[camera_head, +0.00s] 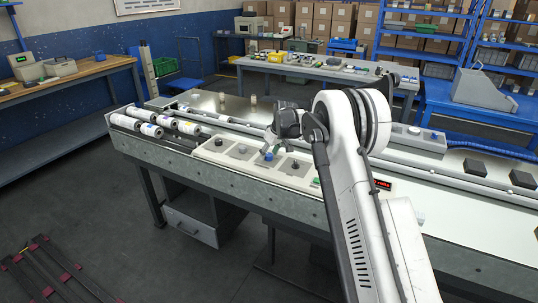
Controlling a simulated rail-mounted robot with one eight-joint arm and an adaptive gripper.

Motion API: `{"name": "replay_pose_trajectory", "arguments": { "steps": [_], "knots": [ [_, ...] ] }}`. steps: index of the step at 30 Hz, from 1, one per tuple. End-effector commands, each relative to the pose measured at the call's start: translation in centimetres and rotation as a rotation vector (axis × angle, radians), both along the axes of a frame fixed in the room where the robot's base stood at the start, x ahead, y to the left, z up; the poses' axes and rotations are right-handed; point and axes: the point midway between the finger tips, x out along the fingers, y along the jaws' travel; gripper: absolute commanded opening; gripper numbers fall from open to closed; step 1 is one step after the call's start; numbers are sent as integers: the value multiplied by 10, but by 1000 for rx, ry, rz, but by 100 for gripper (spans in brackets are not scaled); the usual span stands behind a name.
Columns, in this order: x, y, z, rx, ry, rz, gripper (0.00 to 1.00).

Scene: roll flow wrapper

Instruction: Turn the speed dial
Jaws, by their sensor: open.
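A light control panel (225,158) runs along the front edge of the wrapper bench, with grey plates that carry small dials. One dark dial (218,142) is at the left, another dark dial (242,149) is right of it, and a blue dial (269,156) is farther right. I cannot read which one is the speed dial. My gripper (267,148) is open and points down just above the blue dial; I cannot tell if it touches it. My arm and gripper hide part of the bench behind.
White rolls (147,128) lie at the bench's left end. Long rails (440,172) run along the bench. A red-lit display (378,184) and a green button (316,182) are right of the dials. Black blocks (475,167) sit at the right.

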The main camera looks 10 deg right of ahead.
Motion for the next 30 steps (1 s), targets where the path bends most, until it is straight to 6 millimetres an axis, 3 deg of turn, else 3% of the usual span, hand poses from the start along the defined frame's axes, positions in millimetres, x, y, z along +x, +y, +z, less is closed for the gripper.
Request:
{"name": "replay_pose_trajectory", "arguments": {
  "steps": [10, 20, 30],
  "knots": [
    [1, 1, -4, 0, 0, 0, 48],
    [1, 1, -3, 0, 0, 0, 5],
    [1, 1, -4, -1, 0, -46, 3]
  ]
}}
